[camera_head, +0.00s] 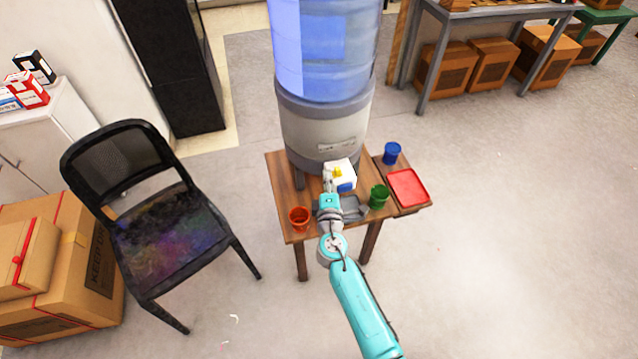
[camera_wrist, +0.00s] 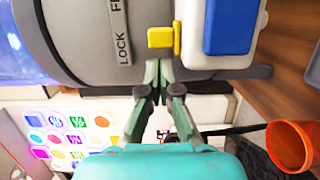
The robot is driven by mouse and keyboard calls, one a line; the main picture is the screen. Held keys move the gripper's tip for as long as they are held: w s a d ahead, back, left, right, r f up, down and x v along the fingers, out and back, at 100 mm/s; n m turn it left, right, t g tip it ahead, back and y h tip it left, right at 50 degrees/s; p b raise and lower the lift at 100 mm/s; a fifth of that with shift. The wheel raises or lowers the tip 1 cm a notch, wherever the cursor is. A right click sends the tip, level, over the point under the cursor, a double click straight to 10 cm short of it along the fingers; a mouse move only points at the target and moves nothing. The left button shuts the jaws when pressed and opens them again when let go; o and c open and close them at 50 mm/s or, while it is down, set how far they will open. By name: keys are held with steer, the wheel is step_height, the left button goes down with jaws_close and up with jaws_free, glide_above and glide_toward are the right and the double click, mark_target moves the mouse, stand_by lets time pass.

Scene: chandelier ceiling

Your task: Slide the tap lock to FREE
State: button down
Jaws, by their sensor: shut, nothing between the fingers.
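The yellow lock slider (camera_wrist: 162,38) sits on the grey dispenser body, beside a label plate (camera_wrist: 118,30) reading LOCK and, cut off at the top edge, FR. It is level with the word LOCK. A white tap housing (camera_wrist: 255,52) with a blue block (camera_wrist: 230,25) is right of it. In the head view the slider (camera_head: 338,171) and white tap (camera_head: 349,178) show at the front of the water dispenser (camera_head: 318,128). My gripper (camera_wrist: 159,66) is shut and empty, its tips just below the slider in the wrist view; contact is hard to tell. It also shows in the head view (camera_head: 328,184).
The wooden table (camera_head: 278,175) holds an orange cup (camera_head: 299,217), a green cup (camera_head: 379,196), a grey tray (camera_head: 355,209) and a blue cup (camera_head: 392,152). A red tray (camera_head: 409,188) lies at the right. A black chair (camera_head: 165,230) stands left; floor at right is clear.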

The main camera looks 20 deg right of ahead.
mark_target(341, 172)
steer(key=shift+d, duration=0.4)
steer(key=shift+d, duration=1.8)
